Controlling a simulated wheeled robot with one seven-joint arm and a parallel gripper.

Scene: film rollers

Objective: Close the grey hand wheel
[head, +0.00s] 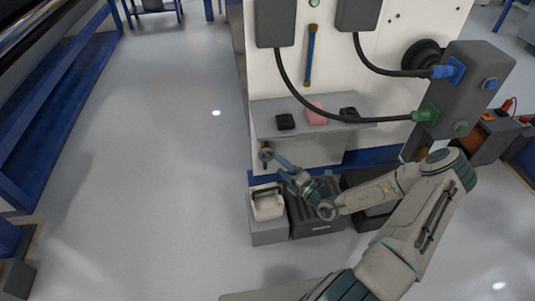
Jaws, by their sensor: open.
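The grey hand wheel (265,154) appears as a small round grey part low on the left of the white panel, just below the grey shelf. My gripper (277,159) reaches in from the right, with its fingertips close beside the wheel. The gripper is open. The wheel is very small in the view, so I cannot tell whether the fingers touch it or stand around it.
The grey shelf (264,125) above holds black blocks (285,121) and a pink block (316,114). Grey bins (268,233) stand below on the floor. Black cables (345,118) hang in front of the panel. The floor (160,190) to the left is clear.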

